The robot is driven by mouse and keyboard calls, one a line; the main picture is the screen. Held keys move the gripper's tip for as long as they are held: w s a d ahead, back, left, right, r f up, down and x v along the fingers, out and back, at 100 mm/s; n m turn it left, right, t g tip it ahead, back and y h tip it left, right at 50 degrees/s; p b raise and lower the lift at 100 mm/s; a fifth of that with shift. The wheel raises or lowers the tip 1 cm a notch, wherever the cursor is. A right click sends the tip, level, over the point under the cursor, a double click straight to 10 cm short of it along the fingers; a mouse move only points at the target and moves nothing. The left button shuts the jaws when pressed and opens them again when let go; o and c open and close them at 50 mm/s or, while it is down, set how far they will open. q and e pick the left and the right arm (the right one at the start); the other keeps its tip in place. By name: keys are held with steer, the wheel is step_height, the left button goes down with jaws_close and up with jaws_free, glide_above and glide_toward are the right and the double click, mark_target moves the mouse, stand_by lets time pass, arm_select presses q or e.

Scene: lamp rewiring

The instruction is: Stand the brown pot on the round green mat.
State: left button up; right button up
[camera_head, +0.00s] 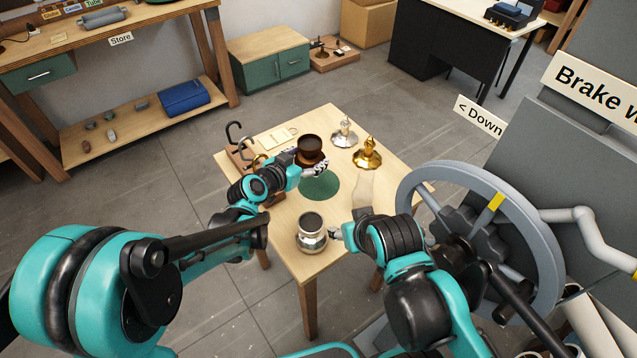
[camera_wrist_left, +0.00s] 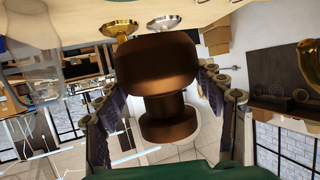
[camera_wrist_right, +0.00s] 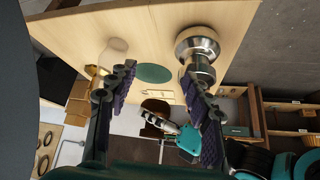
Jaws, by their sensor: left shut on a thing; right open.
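The brown pot (camera_head: 310,144) is between the fingers of my left gripper (camera_head: 312,165), which is shut on it. In the left wrist view the pot (camera_wrist_left: 165,75) fills the middle, with a finger on each side. In the head view it shows just behind the round green mat (camera_head: 320,187), whose visible top is bare. I cannot tell whether the pot touches the table. The mat also shows in the right wrist view (camera_wrist_right: 155,73). My right gripper (camera_wrist_right: 157,84) is open and empty, near the front of the table.
A silver pot (camera_head: 311,233) stands in front of the mat, left of my right gripper. A brass lamp base (camera_head: 367,154) and a silver one (camera_head: 344,133) stand at the back right of the table. A rack with hooks (camera_head: 238,150) is at the left edge. A grey wheel (camera_head: 480,235) stands at the right.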

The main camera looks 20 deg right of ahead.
arm_select(q)
step_height(320, 180, down, 9)
steer(key=b, duration=0.3)
steer(key=shift+f, duration=0.15)
steer(key=o, duration=1.4)
